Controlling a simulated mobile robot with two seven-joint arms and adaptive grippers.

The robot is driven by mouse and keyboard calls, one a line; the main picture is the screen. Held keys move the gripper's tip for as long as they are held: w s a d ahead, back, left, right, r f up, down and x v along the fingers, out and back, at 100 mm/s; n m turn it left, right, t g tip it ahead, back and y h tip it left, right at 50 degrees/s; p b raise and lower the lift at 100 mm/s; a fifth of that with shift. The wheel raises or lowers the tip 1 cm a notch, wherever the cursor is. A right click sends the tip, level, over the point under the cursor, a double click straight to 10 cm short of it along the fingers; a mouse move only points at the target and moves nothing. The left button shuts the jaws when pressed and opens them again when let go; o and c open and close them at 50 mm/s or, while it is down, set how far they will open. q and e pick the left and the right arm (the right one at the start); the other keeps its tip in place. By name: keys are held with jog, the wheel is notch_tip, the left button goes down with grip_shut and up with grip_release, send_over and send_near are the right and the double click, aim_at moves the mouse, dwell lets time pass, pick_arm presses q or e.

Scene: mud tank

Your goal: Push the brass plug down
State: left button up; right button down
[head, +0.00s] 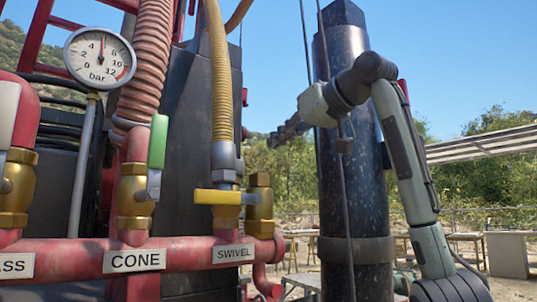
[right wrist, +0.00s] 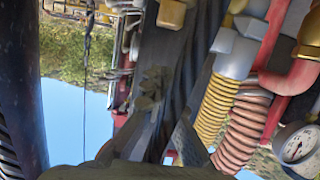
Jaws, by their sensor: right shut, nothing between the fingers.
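The brass plug (head: 260,198) stands upright at the right end of the red pipe, right of the yellow-handled SWIVEL valve (head: 218,197). It also shows at the top edge of the right wrist view (right wrist: 172,13), partly cut off. My right gripper (head: 276,138) points left and down from the wrist in the head view. It is shut and empty, above the plug and slightly right of it in the picture, apart from it. In the right wrist view its dark fingers (right wrist: 152,85) lie below the plug in the picture. My left gripper is not in view.
A thick dark post (head: 350,200) with cables stands behind my right arm. A yellow ribbed hose (head: 219,75) rises from the SWIVEL valve. A pressure gauge (head: 99,57) and the CONE valve (head: 132,200) stand further left. Open air lies above the plug.

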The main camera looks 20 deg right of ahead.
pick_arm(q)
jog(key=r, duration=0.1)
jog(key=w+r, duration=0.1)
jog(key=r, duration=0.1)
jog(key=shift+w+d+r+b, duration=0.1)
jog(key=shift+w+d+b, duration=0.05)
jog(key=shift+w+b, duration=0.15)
pick_arm(e)
jog(key=v, duration=0.6)
